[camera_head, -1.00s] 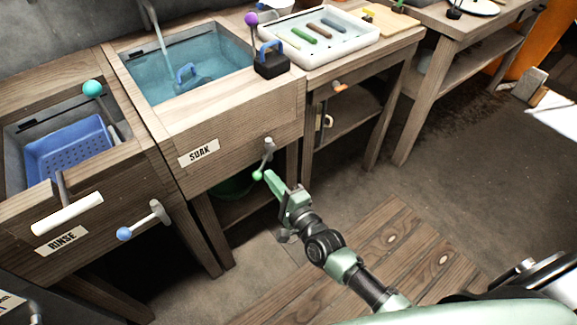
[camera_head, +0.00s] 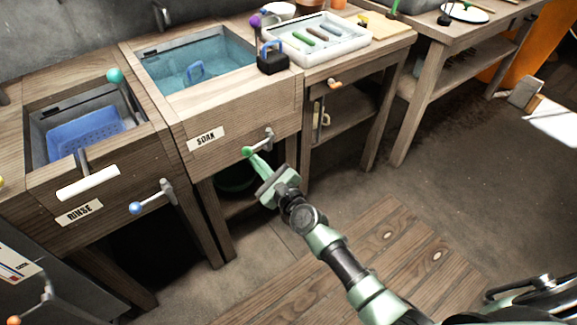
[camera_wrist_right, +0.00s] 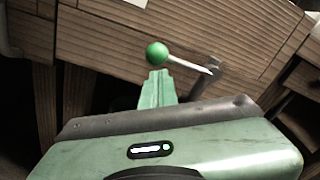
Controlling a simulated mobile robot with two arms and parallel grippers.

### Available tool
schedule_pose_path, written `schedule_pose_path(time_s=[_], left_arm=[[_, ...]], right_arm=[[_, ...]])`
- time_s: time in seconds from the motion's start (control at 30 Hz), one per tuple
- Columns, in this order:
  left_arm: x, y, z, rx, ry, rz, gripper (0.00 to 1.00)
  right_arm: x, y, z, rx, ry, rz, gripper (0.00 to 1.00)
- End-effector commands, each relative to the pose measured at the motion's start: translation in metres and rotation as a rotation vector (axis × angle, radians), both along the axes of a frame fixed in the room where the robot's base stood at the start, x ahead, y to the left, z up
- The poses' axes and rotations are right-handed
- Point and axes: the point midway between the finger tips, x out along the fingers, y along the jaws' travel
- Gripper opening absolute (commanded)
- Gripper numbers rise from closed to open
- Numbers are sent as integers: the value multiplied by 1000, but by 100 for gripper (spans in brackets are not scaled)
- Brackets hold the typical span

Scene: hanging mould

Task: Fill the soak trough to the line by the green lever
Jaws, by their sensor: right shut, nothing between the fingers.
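The soak trough (camera_head: 232,108) is the middle basin, labelled SOAK, with clear blue water (camera_head: 215,66) in it. The fill line cannot be made out. No stream shows under the spout (camera_head: 160,15) above it. The green lever (camera_head: 247,151) on the trough's front has a green ball on a pale rod, pointing left and slightly down from its pivot; it also shows in the wrist view (camera_wrist_right: 157,53). My right gripper (camera_head: 254,160) is shut and empty, its tips just below the green ball, touching or nearly so. My left gripper is out of view.
The rinse basin (camera_head: 160,128) at left holds a blue basket (camera_head: 88,135). A blue-ball lever (camera_head: 136,208), a teal lever (camera_head: 115,76) and a purple lever (camera_head: 255,21) stand nearby. A blue-handled block (camera_head: 272,60) and a white tray (camera_head: 320,55) are at right. Open floor lies in front.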

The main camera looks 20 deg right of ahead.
Motion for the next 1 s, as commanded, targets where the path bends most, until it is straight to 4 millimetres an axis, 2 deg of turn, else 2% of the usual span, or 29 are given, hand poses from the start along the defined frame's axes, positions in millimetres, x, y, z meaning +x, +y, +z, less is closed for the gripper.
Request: schedule_pose_path(time_s=[0.3, 0.87, 1.0], left_arm=[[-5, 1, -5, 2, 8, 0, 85], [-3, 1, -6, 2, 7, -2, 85], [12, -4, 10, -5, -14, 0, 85]], right_arm=[[9, 1, 6, 67, 23, 0, 0], [10, 1, 6, 71, 22, 0, 0], [10, 2, -1, 71, 22, 0, 0]])
